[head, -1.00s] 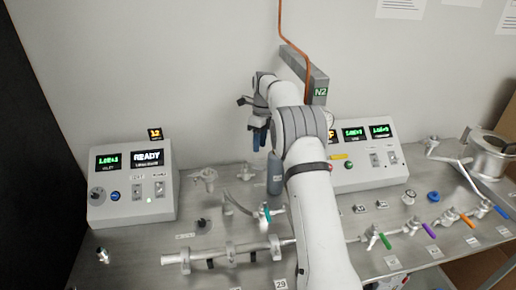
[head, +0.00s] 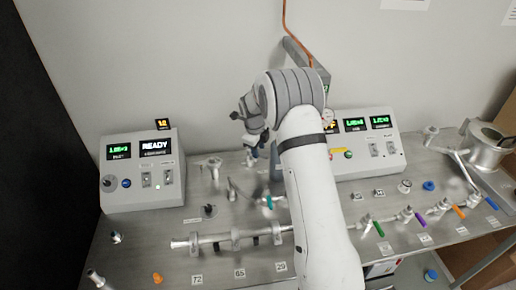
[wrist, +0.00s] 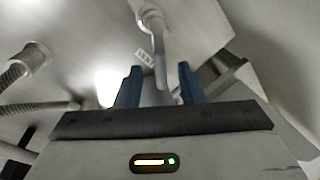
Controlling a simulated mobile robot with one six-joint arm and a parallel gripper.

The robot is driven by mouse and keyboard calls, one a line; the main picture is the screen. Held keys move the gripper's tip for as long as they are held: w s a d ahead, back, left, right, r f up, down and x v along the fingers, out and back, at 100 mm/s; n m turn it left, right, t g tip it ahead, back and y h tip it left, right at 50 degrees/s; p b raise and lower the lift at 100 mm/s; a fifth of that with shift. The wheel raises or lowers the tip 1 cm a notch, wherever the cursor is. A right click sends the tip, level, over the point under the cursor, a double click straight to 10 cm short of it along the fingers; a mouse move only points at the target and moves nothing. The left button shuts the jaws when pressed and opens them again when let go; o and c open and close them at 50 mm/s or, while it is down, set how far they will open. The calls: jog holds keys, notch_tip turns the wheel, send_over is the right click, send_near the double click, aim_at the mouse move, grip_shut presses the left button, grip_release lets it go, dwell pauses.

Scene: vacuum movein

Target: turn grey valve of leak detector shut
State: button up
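The leak detector is most likely the left grey console (head: 140,185) with a READY screen. In the head view a pale grey valve (head: 211,164) stands on the bench right of it; I cannot tell for sure that it is the named valve. My gripper (head: 252,150) is low over the bench, right of that valve, partly hidden by my arm. In the wrist view the blue fingers of my gripper (wrist: 158,82) are apart. A pale valve body with a long grey lever (wrist: 159,50) shows between and beyond them. Contact is not visible.
A second console (head: 365,155) stands right of my arm. A teal-handled valve (head: 268,202) and a horizontal pipe (head: 210,239) lie in front. Valves with coloured handles line the right. A ribbed hose (wrist: 15,72) is left in the wrist view.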

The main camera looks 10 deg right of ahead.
jog(key=shift+w+d+f, duration=0.1)
jog(key=shift+w+f, duration=0.05)
jog(key=shift+f, duration=0.7)
jog(key=shift+c, duration=0.4)
grip_shut()
